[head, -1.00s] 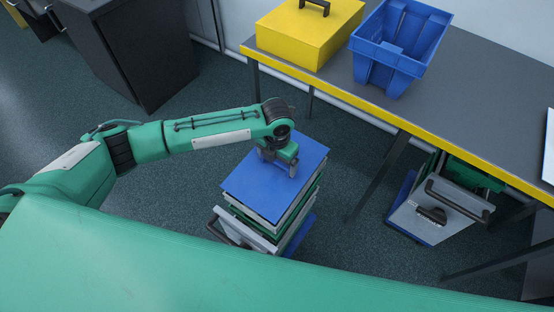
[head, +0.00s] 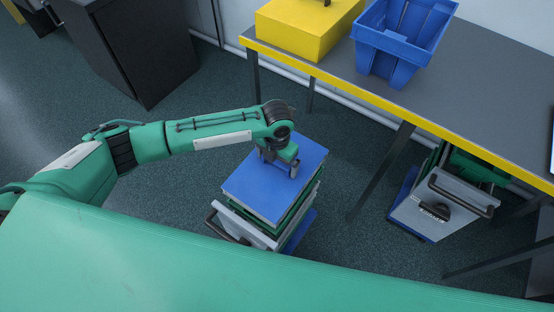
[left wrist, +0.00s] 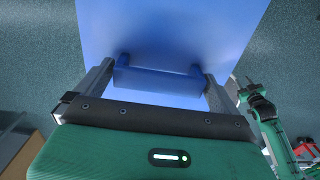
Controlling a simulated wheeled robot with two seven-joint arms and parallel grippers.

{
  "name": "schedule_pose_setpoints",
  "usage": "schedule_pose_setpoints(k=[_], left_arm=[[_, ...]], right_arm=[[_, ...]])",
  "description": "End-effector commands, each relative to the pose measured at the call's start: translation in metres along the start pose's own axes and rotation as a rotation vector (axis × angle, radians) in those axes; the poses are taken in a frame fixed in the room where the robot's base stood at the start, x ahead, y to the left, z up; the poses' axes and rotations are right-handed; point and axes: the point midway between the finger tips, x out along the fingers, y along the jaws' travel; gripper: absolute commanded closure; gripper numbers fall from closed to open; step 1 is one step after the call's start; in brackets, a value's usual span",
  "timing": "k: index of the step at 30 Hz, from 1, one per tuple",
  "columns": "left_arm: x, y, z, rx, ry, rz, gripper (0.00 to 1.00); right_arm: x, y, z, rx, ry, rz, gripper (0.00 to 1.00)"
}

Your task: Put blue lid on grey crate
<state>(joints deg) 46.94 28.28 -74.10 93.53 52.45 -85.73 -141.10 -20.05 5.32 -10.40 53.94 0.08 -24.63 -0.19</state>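The flat blue lid (head: 262,190) lies level over a stack on a trolley in the head view. My left gripper (head: 281,162) reaches down onto the lid's top near its far side. In the left wrist view its fingers stand at the two ends of the blue handle (left wrist: 158,80) on the lid (left wrist: 165,30), close against it. A thin grey edge, seemingly the grey crate (head: 298,206), shows under the lid, with green below it. I cannot tell whether lid and crate touch. My right gripper (left wrist: 246,92) shows small at the right of the left wrist view.
The trolley's dark handle (head: 222,226) sticks out toward me. A grey table (head: 480,95) with a yellow edge stands behind, carrying a yellow box (head: 298,32) and a blue bin (head: 392,50). Another trolley (head: 435,210) is under it. Floor is clear left of the stack.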

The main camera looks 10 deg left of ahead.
Motion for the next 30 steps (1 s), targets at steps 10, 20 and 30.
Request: schedule_pose_setpoints(k=[10, 20, 30], left_arm=[[-0.022, 0.001, 0.001, 0.0, -0.002, 0.0, 0.0], [-0.097, 0.0, 0.001, 0.002, -0.004, 0.0, 0.0], [-0.136, 0.0, 0.0, 0.0, 0.0, 0.001, 0.0]], right_arm=[[0.001, 0.0, 0.0, 0.0, -0.001, 0.0, 0.64], [0.002, 0.0, -0.002, 0.001, -0.002, 0.0, 0.64], [0.0, 0.0, -0.007, 0.001, 0.007, 0.0, 0.64]])
